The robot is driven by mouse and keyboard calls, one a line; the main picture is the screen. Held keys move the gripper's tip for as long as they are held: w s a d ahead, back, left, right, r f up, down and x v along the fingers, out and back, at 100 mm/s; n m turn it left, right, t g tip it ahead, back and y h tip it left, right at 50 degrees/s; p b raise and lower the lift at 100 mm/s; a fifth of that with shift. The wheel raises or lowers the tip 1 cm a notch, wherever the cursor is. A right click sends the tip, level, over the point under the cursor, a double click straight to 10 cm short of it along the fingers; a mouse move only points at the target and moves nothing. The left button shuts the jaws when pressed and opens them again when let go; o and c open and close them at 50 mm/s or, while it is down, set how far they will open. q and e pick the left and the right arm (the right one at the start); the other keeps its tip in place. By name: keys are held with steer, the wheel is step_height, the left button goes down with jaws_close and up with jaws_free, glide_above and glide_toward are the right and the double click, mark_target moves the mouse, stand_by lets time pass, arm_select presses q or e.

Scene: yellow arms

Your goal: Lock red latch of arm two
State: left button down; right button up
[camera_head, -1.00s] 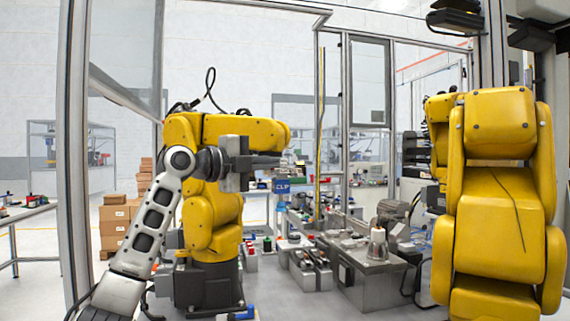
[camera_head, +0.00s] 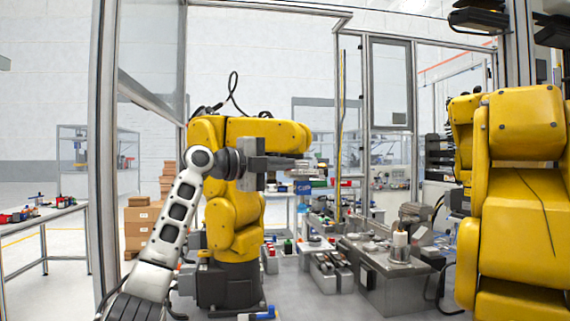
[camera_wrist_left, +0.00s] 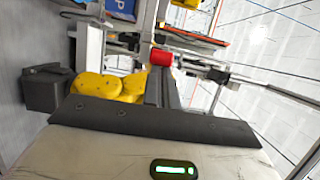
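A yellow robot arm (camera_head: 233,222) stands on a dark base left of centre in the head view, and a second, larger yellow arm (camera_head: 520,200) is close on the right. I cannot tell which is arm two. My left gripper (camera_head: 312,168) is in front of the upper link of the left yellow arm, pointing right near its end. In the left wrist view a small red part (camera_wrist_left: 161,57), possibly the red latch, shows at the far end of my dark gripper bars (camera_wrist_left: 163,85). I cannot tell whether they touch it. My right gripper is not in view.
A metal workstation (camera_head: 400,285) with fixtures stands between the two yellow arms. Cardboard boxes (camera_head: 140,226) are stacked behind on the left. A metal frame post (camera_head: 102,150) rises close on the left, with a side table (camera_head: 45,215) beyond it.

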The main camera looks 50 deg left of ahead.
arm_select(q)
steer(key=shift+s+a+r+y, duration=0.15)
steer(key=shift+a+r+y, duration=0.1)
steer(key=shift+a+y, duration=0.1)
steer(key=d+b, duration=0.2)
steer(key=d, duration=0.3)
steer(key=s+a+b, duration=0.3)
steer(key=s+a, duration=0.2)
steer(key=s, duration=0.4)
steer(key=shift+a+f, duration=0.15)
steer(key=shift+f, duration=0.1)
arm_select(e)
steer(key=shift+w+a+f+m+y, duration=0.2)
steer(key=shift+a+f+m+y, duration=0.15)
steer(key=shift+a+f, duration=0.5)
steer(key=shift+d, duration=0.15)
